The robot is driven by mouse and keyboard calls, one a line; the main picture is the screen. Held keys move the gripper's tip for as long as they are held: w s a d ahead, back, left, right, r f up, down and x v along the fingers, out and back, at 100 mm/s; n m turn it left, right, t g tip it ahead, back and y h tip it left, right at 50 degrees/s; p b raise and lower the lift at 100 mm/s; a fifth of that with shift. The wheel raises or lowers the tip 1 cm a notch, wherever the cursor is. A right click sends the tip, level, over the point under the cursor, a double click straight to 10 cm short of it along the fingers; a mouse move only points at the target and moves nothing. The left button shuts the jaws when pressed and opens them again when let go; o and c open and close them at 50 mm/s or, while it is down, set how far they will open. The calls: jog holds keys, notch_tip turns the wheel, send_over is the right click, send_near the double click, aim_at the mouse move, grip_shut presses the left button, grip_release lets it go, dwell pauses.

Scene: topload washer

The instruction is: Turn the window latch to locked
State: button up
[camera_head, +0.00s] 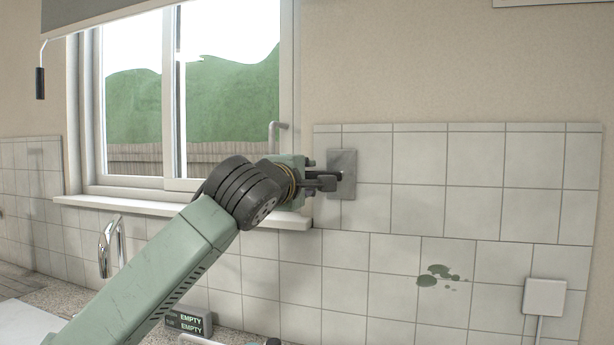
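The window latch (272,136) is a small grey L-shaped handle on the right side of the window frame. Its short arm runs level near the top and its longer arm hangs down. Its lower end comes close to my wrist in the picture, and my arm may hide part of it. My gripper (335,180) is to the right of and below the latch, in front of a grey wall plate (343,161). Its dark fingers point right. They are small and overlap the plate, so I cannot tell their opening or any contact.
The window (190,110) has white frames and a sill (140,206) below, partly behind my arm. A tap (108,245) stands at lower left. A small box reading "EMPTY" (188,322) is on the counter. A white wall box (544,297) is at right. A blind hangs above.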

grip_shut()
dwell(0.4)
